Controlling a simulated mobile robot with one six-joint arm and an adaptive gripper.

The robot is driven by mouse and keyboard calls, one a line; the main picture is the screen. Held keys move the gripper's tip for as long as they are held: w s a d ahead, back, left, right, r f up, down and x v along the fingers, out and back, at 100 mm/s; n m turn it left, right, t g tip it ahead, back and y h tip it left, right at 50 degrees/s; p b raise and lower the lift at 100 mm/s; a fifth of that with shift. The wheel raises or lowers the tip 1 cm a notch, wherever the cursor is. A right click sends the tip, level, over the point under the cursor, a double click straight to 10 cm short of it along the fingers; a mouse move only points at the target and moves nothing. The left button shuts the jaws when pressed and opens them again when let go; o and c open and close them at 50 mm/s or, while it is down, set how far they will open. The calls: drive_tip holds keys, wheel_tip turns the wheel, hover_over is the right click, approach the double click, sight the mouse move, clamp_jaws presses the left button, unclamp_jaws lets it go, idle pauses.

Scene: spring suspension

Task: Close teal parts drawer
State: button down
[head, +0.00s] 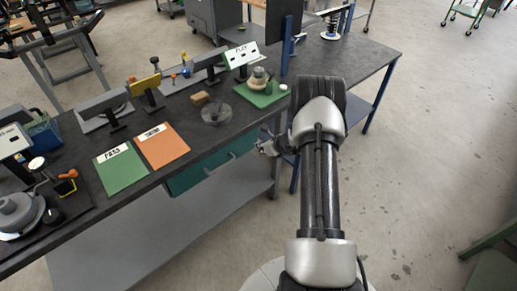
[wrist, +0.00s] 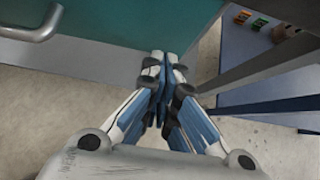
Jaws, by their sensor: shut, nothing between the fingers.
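The teal parts drawer (head: 205,172) sits under the dark tabletop, its front and pale bar handle (head: 224,163) facing my side. I cannot tell how far it stands out from the bench. In the wrist view its teal front (wrist: 125,22) fills the top middle, with the metal handle (wrist: 35,28) at the upper left. My gripper (head: 262,147) is at the drawer's right end, partly hidden by my arm. In the wrist view the gripper (wrist: 164,58) is shut and empty, its fingertips overlapping the lower right part of the teal front. Contact cannot be told.
The bench top (head: 190,105) carries a green sheet (head: 121,170), an orange sheet (head: 162,146), a round clear dish (head: 215,114) and a green tray (head: 262,97). A dark bench leg (wrist: 250,75) stands right of my gripper. Open floor (head: 440,150) lies to the right.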

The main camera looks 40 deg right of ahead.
drive_tip(key=s+f+p+v, duration=0.1)
drive_tip(key=p+v, duration=0.1)
drive_tip(key=v, duration=0.9)
drive_tip(key=shift+p, duration=0.4)
drive_tip(key=shift+r, duration=0.1)
drive_tip(key=w+a+r+n+y, duration=0.3)
drive_tip(key=a+r+n, duration=0.6)
drive_tip(key=a+r, duration=0.5)
drive_tip(key=s+a+r+n+g+y, duration=0.1)
drive_tip(key=s+a+r+n+g, duration=0.3)
drive_tip(key=a+r+n, duration=0.65)
drive_tip(key=s+a+r+n+g+h, duration=0.1)
drive_tip(key=s+a+r+n, duration=0.3)
drive_tip(key=s, duration=0.3)
drive_tip(key=s+a+r+n, duration=0.35)
drive_tip(key=s+a, duration=0.25)
drive_tip(key=s, duration=0.2)
drive_tip(key=s+d+n+h, duration=0.2)
drive_tip(key=s+n+h, duration=0.1)
drive_tip(key=s+n, duration=0.5)
drive_tip(key=s, duration=0.2)
drive_tip(key=shift+s+r+t+h, duration=0.25)
drive_tip(key=shift+s+t+h, duration=0.05)
drive_tip(key=shift+h, duration=0.1)
